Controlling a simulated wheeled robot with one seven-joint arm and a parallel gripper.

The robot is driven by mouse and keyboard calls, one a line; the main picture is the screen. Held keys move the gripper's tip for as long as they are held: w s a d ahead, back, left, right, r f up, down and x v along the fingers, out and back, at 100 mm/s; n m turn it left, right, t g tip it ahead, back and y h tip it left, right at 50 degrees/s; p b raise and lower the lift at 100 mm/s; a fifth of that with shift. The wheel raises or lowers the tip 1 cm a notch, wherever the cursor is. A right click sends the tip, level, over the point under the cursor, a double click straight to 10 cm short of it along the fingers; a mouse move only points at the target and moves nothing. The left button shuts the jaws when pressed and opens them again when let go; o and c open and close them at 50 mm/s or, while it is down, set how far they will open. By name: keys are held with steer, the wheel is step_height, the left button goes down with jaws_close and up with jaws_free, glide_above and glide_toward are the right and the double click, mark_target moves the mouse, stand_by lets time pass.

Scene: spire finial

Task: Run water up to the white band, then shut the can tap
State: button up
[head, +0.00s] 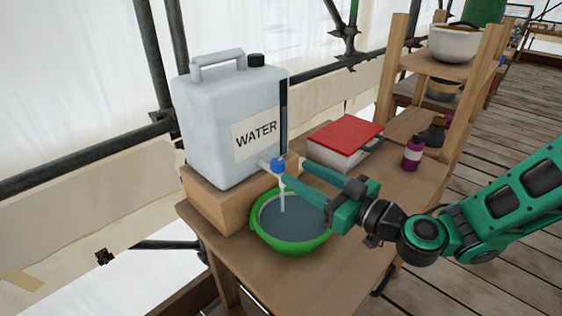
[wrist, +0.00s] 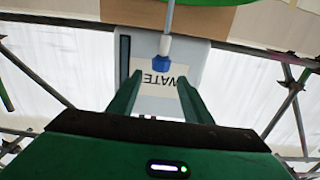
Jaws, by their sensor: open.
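The white water can (head: 225,115) stands on a wooden block, its label reading WATER. Its blue tap (head: 277,165) sticks out low at the front, and a thin stream of water (head: 282,198) falls from it. The green bowl (head: 290,245) sits below with grey-blue water (head: 295,220) in it. A pale strip of inner wall shows above the water; I cannot tell whether it is the white band. My gripper (head: 291,171) is open, its fingers reaching toward the tap. In the wrist view the blue tap (wrist: 161,65) lies ahead, between the fingertips (wrist: 160,80), with no grip on it.
A red-topped box (head: 345,140) and a purple bottle (head: 412,153) stand on the bench behind my gripper. A wooden shelf frame (head: 395,65) holds a pale bowl (head: 454,42). Scaffold poles run behind the can.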

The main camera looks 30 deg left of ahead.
mark_target(283, 165)
steer(key=x, duration=0.8)
steer(key=shift+f, duration=0.1)
steer(key=shift+c, duration=0.6)
steer(key=c, duration=0.9)
